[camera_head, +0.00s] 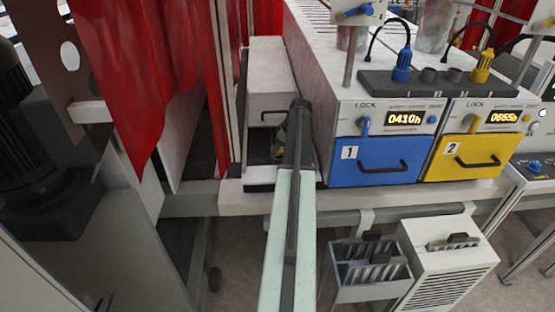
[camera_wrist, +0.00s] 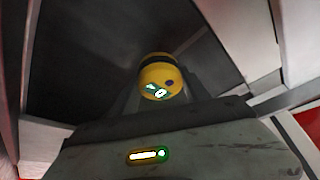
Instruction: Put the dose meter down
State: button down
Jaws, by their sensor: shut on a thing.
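The dose meter (camera_wrist: 161,78) is a small yellow round-ended device with a black band and a lit green display, seen in the wrist view. My gripper (camera_wrist: 158,98) is shut on it. In the head view my gripper (camera_head: 283,143) is at the far end of my arm, inside a narrow bay left of the blue drawer. Only a small dark, yellowish bit of the meter shows there, and my arm covers the rest. A dark surface lies beyond the meter in the wrist view. I cannot tell whether the meter touches it.
A grey box with a handle (camera_head: 269,88) stands at the back of the bay. The bay has a white front lip (camera_head: 250,186). The blue drawer (camera_head: 372,165) and yellow drawer (camera_head: 470,160) are to the right. A red curtain (camera_head: 140,70) hangs at left.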

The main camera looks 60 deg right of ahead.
aim_at(278, 155)
notch_tip(278, 155, down, 3)
jog(key=shift+f+b, duration=0.1)
jog(key=shift+b, duration=0.9)
jog(key=shift+r, duration=0.25)
jog(key=shift+f, duration=0.25)
jog(key=c, duration=0.5)
grip_release()
jog(key=shift+r, duration=0.1)
jog(key=shift+r, duration=0.1)
jog(key=p+v, duration=0.7)
jog(key=shift+r, duration=0.35)
